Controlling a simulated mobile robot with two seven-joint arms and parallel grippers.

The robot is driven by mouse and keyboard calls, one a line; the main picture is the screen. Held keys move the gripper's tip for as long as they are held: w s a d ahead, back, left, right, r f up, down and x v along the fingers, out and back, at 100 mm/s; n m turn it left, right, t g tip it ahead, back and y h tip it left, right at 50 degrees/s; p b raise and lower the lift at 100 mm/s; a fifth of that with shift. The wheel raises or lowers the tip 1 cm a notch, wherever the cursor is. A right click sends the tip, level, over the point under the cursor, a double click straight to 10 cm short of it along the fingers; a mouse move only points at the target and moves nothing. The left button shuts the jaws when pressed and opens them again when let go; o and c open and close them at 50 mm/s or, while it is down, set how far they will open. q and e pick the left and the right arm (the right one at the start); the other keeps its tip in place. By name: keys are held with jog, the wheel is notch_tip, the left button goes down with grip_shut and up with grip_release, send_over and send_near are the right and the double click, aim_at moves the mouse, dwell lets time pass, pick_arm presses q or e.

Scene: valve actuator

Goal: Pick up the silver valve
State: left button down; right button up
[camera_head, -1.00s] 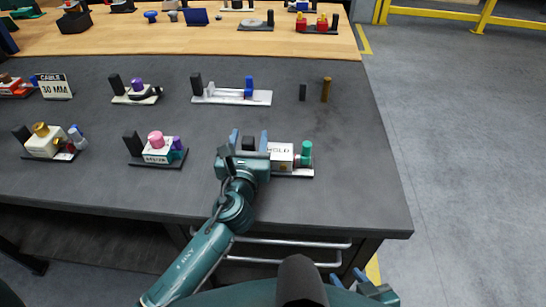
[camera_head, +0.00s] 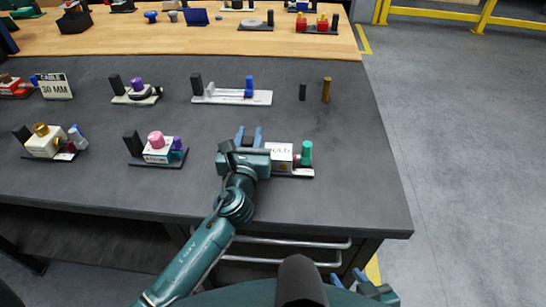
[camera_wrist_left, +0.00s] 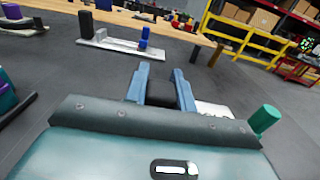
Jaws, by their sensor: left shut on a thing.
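My left gripper (camera_head: 249,137) reaches from the left arm over the near part of the dark table. Its blue fingers are shut on a dark block, seen between them in the left wrist view (camera_wrist_left: 186,96). The block is at a white fixture (camera_head: 279,157) with lettering and a green knob (camera_head: 306,151); my gripper hides much of that fixture. A silver-grey piece (camera_head: 228,92) lies on a white base with a blue knob farther back, apart from my gripper. I cannot tell which part is the silver valve. My right gripper (camera_head: 348,279) is low at the bottom edge, fingers apart, empty.
A fixture with a pink knob (camera_head: 155,138) stands left of my left gripper, and one with a gold knob (camera_head: 41,130) farther left. A dark peg (camera_head: 302,92) and a brown peg (camera_head: 326,90) stand at back right. The table's right front is clear.

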pick_arm(q)
jog(key=shift+r, duration=0.15)
notch_tip(320, 180, up, 8)
jog(key=r, duration=0.1)
jog(key=shift+f, duration=4.2)
jog(key=shift+f, duration=0.65)
